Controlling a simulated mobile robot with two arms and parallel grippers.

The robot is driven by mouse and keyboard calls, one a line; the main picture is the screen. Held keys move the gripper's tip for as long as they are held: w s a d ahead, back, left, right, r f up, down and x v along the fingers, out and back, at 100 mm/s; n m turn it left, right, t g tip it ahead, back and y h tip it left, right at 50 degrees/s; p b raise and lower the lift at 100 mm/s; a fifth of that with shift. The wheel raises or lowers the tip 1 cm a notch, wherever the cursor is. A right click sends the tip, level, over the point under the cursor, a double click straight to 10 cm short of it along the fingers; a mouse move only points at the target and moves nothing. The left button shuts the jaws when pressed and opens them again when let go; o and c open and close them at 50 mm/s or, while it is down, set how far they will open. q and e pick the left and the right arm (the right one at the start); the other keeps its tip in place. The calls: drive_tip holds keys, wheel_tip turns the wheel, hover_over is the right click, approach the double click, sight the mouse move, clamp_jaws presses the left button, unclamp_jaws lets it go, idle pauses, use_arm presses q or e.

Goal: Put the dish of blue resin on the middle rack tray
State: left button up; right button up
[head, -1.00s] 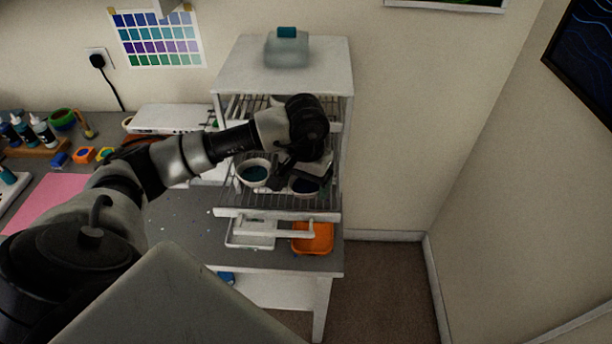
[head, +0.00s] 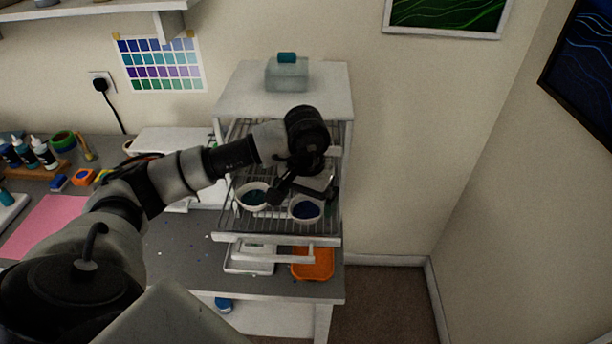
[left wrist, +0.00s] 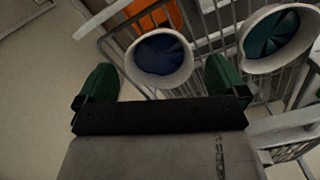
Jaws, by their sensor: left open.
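The dish of blue resin (head: 305,209), a white round cup with dark blue inside, stands upright on a pulled-out wire rack tray (head: 276,239). A similar dish of teal resin (head: 253,196) stands to its left on the same tray. My left gripper (head: 304,191) is open just above and behind the blue dish. In the left wrist view the blue dish (left wrist: 160,60) lies ahead of the two green-tipped fingers (left wrist: 162,82), apart from them, and the teal dish (left wrist: 272,42) is at the upper right. My right gripper is not in view.
The white rack cabinet (head: 285,96) carries a lidded clear container (head: 287,72) on top. Below the tray are an orange tray (head: 312,264) and a white tray (head: 249,262). Bottles (head: 42,153) and a pink mat (head: 50,222) are at the left. Open floor lies right.

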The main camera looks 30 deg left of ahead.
sight(306, 216)
use_arm(q)
wheel_tip(306, 216, up, 10)
drive_tip(key=b, duration=0.2)
drive_tip(key=shift+f, duration=0.15)
